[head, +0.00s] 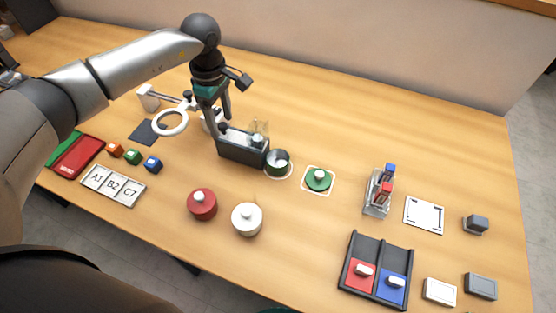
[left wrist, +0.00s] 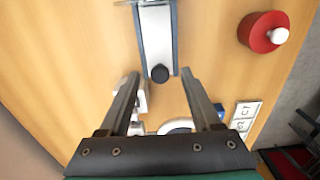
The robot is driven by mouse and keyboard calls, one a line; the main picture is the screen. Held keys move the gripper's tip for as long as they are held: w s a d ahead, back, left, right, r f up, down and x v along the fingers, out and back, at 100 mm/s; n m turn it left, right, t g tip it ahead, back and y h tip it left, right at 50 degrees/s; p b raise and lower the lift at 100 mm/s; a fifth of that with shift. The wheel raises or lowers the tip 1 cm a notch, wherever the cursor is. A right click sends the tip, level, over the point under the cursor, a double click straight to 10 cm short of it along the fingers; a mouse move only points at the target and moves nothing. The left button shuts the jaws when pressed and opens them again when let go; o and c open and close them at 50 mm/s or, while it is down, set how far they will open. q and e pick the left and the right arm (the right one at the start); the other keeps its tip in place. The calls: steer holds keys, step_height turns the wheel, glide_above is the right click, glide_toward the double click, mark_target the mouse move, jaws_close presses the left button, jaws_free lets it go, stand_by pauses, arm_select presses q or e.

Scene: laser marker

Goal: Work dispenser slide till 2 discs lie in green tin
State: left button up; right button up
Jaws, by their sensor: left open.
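The dispenser (head: 243,148) is a dark grey box with a clear upright part on top, near the middle of the table. A dark round knob is at its left end; in the left wrist view the knob (left wrist: 160,74) ends a pale strip with blue-grey sides. My left gripper (head: 222,123) is open around the knob area, its fingertips either side of it in the left wrist view (left wrist: 161,78); contact is unclear. The open green tin (head: 278,164) stands at the dispenser's right end; its contents are too small to tell. Its green lid (head: 319,179) appears to lie right of it.
A red tin (head: 202,204) and a white tin (head: 247,218) stand in front. A ring magnifier (head: 170,123) is close left of the gripper. Coloured cubes, label tiles, a clear rack (head: 378,193) and a divided tray (head: 354,245) stand farther off.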

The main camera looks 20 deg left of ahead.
arm_select(q)
steer(key=shift+r+p, duration=1.7)
steer(key=shift+r, duration=1.1)
steer(key=shift+f, duration=0.1)
